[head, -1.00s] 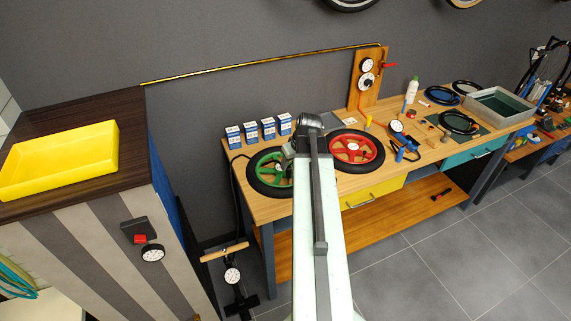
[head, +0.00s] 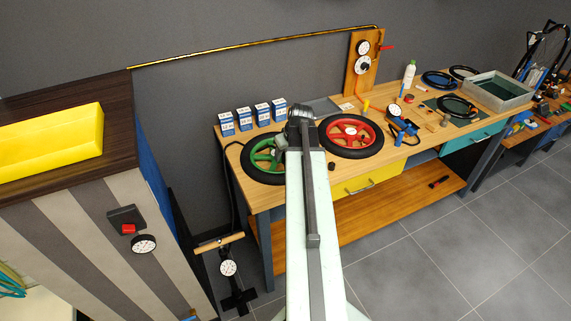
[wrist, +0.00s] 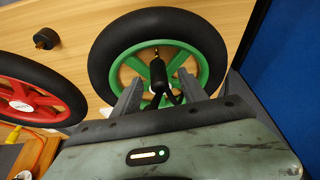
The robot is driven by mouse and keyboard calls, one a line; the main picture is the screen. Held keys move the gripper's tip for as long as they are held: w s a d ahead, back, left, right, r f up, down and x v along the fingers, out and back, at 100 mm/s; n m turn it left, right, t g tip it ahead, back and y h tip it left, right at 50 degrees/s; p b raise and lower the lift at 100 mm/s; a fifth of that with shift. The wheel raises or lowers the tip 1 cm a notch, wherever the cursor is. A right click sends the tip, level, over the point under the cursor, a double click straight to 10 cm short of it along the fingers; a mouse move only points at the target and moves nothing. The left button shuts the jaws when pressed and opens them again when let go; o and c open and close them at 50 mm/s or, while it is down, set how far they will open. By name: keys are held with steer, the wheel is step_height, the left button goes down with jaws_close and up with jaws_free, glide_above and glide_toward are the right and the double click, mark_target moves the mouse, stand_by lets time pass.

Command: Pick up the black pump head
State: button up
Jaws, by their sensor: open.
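The black pump head (wrist: 157,74) shows in the wrist view over the green-rimmed wheel (wrist: 112,66), with a short brass-coloured tip beyond it and a black hose curling below. My gripper (wrist: 159,80) is open. Its two grey fingers reach up on the left and right of the pump head, with gaps visible on both sides. Whether the fingers are level with it in depth I cannot tell. In the head view the green wheel (head: 250,168) lies on the bench, partly covered by my arm. The pump head cannot be made out there.
A red wheel (wrist: 22,100) lies beside the green one. A small black cylinder (wrist: 45,38) stands on bare wood. A blue panel (wrist: 285,75) rises close on the right. The floor pump (head: 229,268) stands below the bench, and several blue-white boxes (head: 245,119) line its back.

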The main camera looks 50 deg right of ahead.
steer(key=shift+x, duration=0.9)
steer(key=shift+r, duration=0.2)
jaws_close()
steer(key=shift+r, duration=0.15)
